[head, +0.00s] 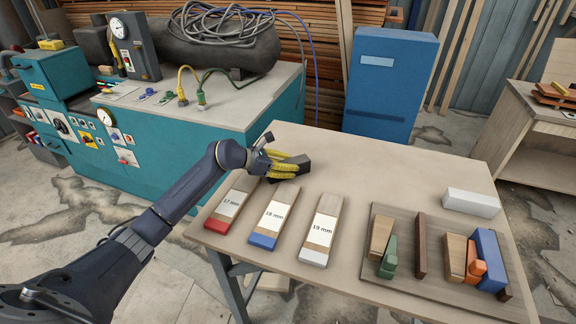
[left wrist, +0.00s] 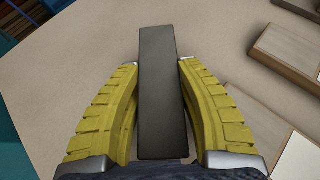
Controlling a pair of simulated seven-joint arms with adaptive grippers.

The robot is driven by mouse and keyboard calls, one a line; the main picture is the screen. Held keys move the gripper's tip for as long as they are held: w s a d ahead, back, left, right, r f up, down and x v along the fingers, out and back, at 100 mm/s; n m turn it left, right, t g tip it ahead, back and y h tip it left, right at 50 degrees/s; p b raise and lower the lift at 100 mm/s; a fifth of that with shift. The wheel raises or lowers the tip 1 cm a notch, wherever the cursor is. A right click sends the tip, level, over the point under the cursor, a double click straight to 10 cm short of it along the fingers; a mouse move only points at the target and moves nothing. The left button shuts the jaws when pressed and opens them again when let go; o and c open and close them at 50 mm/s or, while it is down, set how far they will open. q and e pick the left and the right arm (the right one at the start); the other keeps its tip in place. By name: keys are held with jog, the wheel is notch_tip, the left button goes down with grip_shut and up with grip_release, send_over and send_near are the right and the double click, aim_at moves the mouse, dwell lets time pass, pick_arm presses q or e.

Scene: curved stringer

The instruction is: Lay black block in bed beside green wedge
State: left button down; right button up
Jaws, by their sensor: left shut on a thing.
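My left gripper (head: 284,169) is shut on the black block (head: 301,161) near the back left of the table. In the left wrist view the black block (left wrist: 157,90) lies lengthwise between the yellow fingers of my left gripper (left wrist: 158,88). I cannot tell whether the block touches the table. The green wedge (head: 388,259) sits in the wooden bed (head: 400,283) at the front right, beside a light wood piece (head: 381,236). Bare bed lies between the green wedge and a dark brown strip (head: 421,246). My right gripper is out of view.
Three sample boards marked 17 mm (head: 232,204), 18 mm (head: 271,218) and 19 mm (head: 322,231) lie between my left gripper and the bed. A white block (head: 470,203) lies behind the bed. The bed's right side holds an orange piece (head: 475,266) and a blue block (head: 489,256).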

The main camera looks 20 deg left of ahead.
pick_arm(q)
jog(key=c, duration=0.9)
grip_release()
jog(key=shift+c, duration=0.2)
jog(key=shift+r, duration=0.2)
jog(key=v, duration=1)
jog(key=shift+s+a, duration=0.25)
jog(key=shift+a, duration=0.05)
jog(key=shift+o, duration=0.9)
jog(key=shift+s+a+r, duration=0.3)
jog(key=shift+s+r, duration=0.1)
